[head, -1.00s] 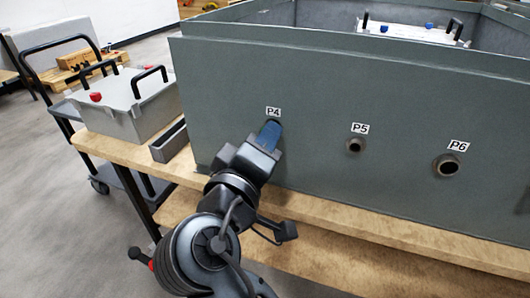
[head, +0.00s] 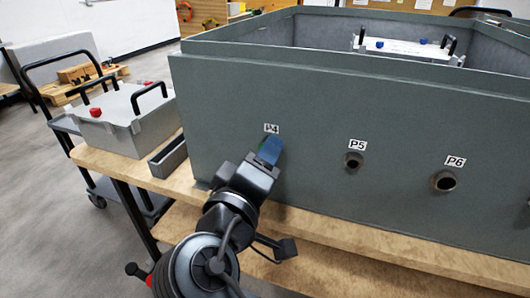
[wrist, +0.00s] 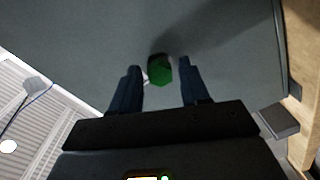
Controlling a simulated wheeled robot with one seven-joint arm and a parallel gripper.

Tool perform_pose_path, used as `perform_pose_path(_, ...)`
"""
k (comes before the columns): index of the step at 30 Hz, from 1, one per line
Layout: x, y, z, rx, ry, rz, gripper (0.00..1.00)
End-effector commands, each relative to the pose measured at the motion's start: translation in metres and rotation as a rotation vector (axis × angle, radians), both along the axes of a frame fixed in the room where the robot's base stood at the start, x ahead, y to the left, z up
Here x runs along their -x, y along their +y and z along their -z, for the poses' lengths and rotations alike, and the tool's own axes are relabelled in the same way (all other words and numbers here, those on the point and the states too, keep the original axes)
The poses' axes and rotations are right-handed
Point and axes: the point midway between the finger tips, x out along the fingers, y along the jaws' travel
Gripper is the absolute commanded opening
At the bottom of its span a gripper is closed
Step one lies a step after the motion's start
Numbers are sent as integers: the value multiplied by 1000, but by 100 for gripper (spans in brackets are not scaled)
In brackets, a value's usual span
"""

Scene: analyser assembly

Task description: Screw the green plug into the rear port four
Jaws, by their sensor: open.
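The green plug (wrist: 160,72) sits at port four on the grey housing wall, under the P4 label (head: 271,128). In the wrist view it lies between the two fingers of my gripper (wrist: 160,84), with a gap on each side. A dark ring shows behind it; how deep it is seated I cannot tell. My gripper (head: 267,151) is open, its blue fingers reaching to the wall at P4. In the head view the fingers hide the port and nearly all of the plug.
Open ports P5 (head: 353,160) and P6 (head: 445,181) lie to the right on the same wall. A grey box with black handles (head: 125,115) and a narrow dark tray (head: 168,157) stand left on the wooden bench (head: 330,236). A cart (head: 60,75) stands behind.

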Motion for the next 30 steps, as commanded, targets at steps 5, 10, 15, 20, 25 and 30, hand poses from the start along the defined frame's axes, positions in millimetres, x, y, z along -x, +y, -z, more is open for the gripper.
perform_pose_path(5,0,1,-8,137,51,-1,46)
perform_pose_path(10,0,1,-9,266,98,-1,46)
perform_pose_path(15,0,1,-9,397,146,-2,46)
perform_pose_path(20,0,1,-9,522,192,-1,46)
perform_pose_path(25,0,2,-10,660,241,-2,46)
perform_pose_path(30,-1,2,-10,799,291,-2,46)
